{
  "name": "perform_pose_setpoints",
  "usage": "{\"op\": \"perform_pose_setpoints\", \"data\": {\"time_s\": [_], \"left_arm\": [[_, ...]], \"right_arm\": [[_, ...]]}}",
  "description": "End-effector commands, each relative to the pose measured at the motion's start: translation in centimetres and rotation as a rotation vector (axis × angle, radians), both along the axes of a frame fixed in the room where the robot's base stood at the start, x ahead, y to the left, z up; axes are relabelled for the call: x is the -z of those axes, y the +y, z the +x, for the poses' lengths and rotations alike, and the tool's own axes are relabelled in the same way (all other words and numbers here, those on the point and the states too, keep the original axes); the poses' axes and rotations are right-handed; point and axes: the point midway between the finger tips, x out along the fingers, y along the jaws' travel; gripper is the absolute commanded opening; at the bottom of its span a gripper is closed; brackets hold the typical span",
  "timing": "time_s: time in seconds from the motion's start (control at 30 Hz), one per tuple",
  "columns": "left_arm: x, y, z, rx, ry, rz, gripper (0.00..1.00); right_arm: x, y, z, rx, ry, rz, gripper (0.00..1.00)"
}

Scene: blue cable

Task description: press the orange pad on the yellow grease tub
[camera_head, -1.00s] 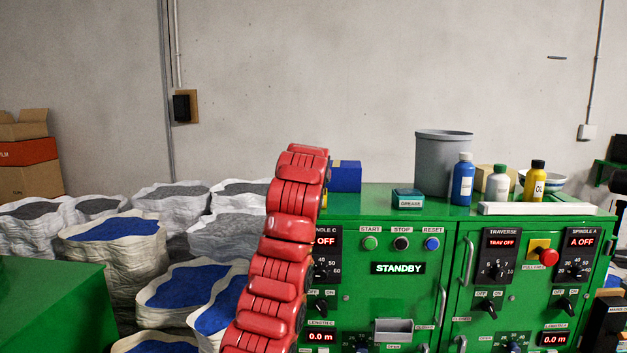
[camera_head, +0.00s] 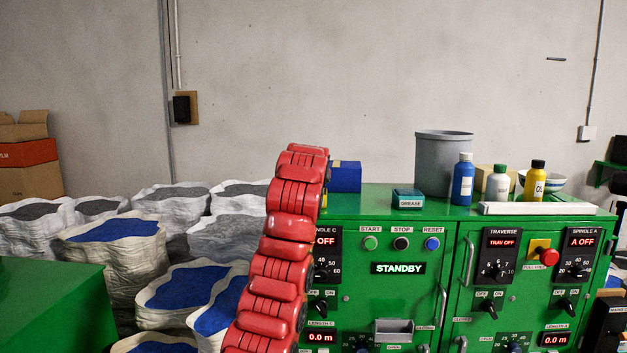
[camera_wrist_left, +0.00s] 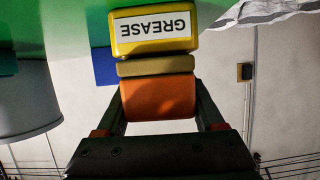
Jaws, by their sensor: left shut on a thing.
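In the left wrist view, the yellow grease tub (camera_wrist_left: 155,32) appears upside down, with its white GREASE label facing me and a tan lid (camera_wrist_left: 155,66). An orange pad (camera_wrist_left: 158,98) lies right against the lid side of the tub in that view; I cannot tell if it presses firmly. My left gripper (camera_wrist_left: 158,108) has one finger on each side of the orange pad and is shut on it. In the head view, my red left arm rises in front of the cabinet and hides the yellow tub and the gripper. My right gripper is not in view.
The green cabinet (camera_head: 380,221) carries a teal grease tub (camera_head: 408,198), a blue box (camera_head: 345,176), a grey bin (camera_head: 442,165), a blue bottle (camera_head: 462,180), a grey bottle (camera_head: 497,184) and a yellow bottle (camera_head: 535,182). White sacks (camera_head: 110,250) stand at the left.

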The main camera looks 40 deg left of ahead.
Motion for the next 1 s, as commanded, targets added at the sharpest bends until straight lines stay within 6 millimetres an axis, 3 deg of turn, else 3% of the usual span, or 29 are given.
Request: {"op": "perform_pose_setpoints", "data": {"time_s": [0.37, 1.0], "left_arm": [[0.1, 0.0, 0.0, 0.000, 0.006, -0.004, 0.08], [-5.5, 0.0, 0.0, -0.001, 0.003, -0.001, 0.08]], "right_arm": [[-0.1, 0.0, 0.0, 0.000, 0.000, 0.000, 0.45], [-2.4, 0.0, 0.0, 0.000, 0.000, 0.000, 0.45]]}}
